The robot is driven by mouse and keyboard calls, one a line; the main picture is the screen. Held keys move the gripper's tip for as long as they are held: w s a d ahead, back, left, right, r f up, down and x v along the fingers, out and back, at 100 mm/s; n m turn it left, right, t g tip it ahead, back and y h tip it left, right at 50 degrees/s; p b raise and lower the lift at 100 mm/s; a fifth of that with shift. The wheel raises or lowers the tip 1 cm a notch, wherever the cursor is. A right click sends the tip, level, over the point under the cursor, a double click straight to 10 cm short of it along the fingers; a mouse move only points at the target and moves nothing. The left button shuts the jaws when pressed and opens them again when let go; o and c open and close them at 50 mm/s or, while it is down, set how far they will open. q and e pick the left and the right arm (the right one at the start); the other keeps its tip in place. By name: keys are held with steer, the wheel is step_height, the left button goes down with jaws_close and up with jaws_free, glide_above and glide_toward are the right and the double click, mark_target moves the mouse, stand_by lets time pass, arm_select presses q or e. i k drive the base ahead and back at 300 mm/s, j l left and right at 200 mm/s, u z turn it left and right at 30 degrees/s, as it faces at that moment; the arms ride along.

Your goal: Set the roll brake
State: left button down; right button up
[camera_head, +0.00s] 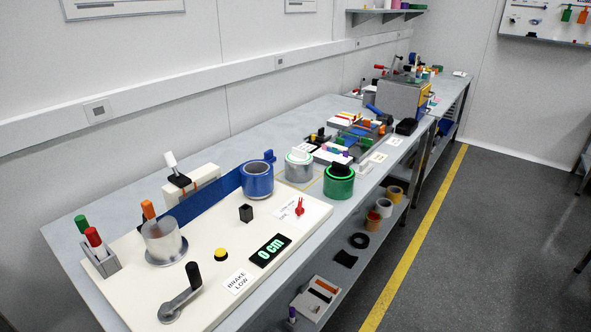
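A cream board (205,240) lies on the near end of the bench. On it a small red knob (299,208) stands on a white plate (284,212) with markings too small to read. A white label (238,282) reads "BRAKE LOW". A black display (270,250) shows "0 cm" in green. A blue roll (257,181) stands at the back right of the board, and a blue strip (209,203) runs left from it behind a clear cylinder (163,242). A dark crank (181,295) sits at the front left. Neither of my grippers is in view.
A yellow button (221,254) and a black block (246,213) are on the board. A grey holder (102,262) with red and green handles stands at left. Silver (299,168) and green (339,182) rolls stand at right. The floor beside the bench is clear.

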mark_target(299, 211)
steer(key=l+u, duration=0.35)
steer(key=k+l+u, duration=0.1)
steer(key=l+u, duration=0.6)
steer(key=k+j, duration=0.05)
steer(key=j, duration=0.05)
